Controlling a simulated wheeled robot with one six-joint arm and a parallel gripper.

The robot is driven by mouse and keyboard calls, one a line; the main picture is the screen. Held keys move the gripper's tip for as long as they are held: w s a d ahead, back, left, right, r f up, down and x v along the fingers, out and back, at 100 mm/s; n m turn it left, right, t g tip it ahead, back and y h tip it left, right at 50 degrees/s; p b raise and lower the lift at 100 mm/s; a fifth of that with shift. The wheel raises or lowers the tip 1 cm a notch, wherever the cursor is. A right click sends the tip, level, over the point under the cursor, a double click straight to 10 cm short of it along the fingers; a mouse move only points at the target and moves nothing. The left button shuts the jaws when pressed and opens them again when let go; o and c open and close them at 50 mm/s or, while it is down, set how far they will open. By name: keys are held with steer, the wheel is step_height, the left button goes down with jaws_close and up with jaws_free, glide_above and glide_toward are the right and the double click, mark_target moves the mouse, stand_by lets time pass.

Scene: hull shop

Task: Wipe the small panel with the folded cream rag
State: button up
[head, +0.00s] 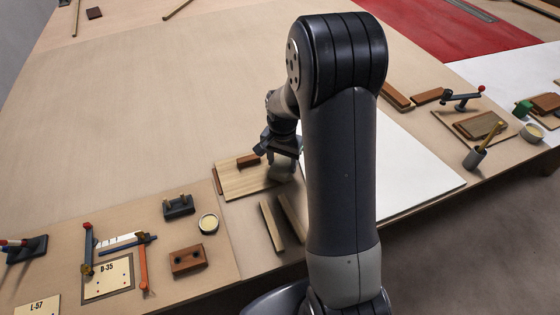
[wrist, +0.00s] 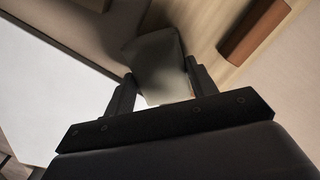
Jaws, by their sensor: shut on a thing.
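My gripper (head: 280,148) is low over the right end of a small pale wooden panel (head: 242,184), partly hidden behind my arm in the head view. In the wrist view, my gripper (wrist: 160,82) is shut on the folded cream rag (wrist: 158,62), which looks grey in shadow between the fingers. The panel (wrist: 205,28) shows there as a pale wood strip beside the rag. I cannot tell whether the rag touches the panel.
Two wooden strips (head: 271,226) lie in front of the panel. A round tin (head: 208,223), a dark holder (head: 178,206) and a brown block with holes (head: 187,260) stand to the left. A white sheet (head: 415,165) lies right. The bench beyond the panel is largely clear.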

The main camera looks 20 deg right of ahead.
steer(key=r+p, duration=0.2)
steer(key=r, duration=0.1)
steer(key=r+p, duration=0.1)
steer(key=shift+d+r, duration=0.2)
steer(key=shift+d, duration=0.1)
steer(key=shift+r+p, duration=1.3)
steer(key=shift+r, duration=0.6)
steer(key=shift+a, duration=0.1)
